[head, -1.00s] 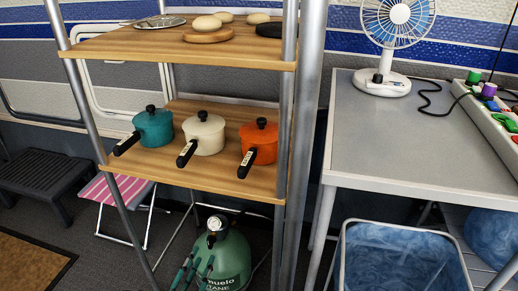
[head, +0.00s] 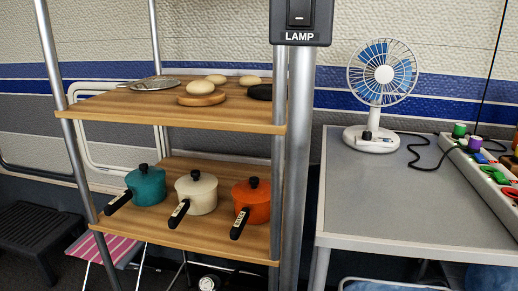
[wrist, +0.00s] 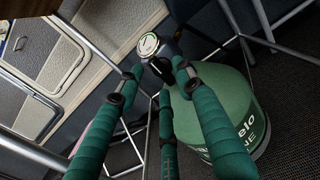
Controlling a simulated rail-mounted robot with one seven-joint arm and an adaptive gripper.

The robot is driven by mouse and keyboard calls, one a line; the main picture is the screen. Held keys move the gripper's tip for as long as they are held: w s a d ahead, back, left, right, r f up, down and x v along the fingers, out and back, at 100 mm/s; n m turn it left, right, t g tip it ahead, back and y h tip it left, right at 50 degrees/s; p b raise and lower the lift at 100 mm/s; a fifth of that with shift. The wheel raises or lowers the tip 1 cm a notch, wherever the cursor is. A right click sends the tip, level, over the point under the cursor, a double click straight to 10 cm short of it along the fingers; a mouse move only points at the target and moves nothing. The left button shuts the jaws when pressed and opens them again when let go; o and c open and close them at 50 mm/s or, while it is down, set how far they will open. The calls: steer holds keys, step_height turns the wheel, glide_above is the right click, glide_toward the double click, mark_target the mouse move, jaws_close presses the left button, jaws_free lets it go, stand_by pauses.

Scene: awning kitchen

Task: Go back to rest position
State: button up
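My gripper (wrist: 156,80) shows in the wrist view as three green-wrapped fingers with black joints and tips. The fingertips are apart and nothing is held between them. Beyond them stands a green tank (wrist: 228,105) with a round gauge (wrist: 148,45) on top. The fingers overlap the tank in the picture; I cannot tell how near they are to it. My gripper is not in the head view, where only the tank's gauge (head: 208,283) shows at the bottom edge.
A metal-framed shelf (head: 125,222) holds teal, cream and orange pots; its upper board (head: 110,108) holds buns and plates. A grey table (head: 385,195) at right carries a fan (head: 383,75) and a power strip (head: 480,172). A lamp switch (head: 300,20) hangs at top.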

steer(key=v, duration=1.1)
steer(key=w+d+m+b, duration=0.2)
steer(key=w+m, duration=0.9)
steer(key=m, duration=0.1)
steer(key=shift+w+d+r, duration=0.2)
steer(key=shift+w+d, duration=0.15)
steer(key=shift+d, duration=0.05)
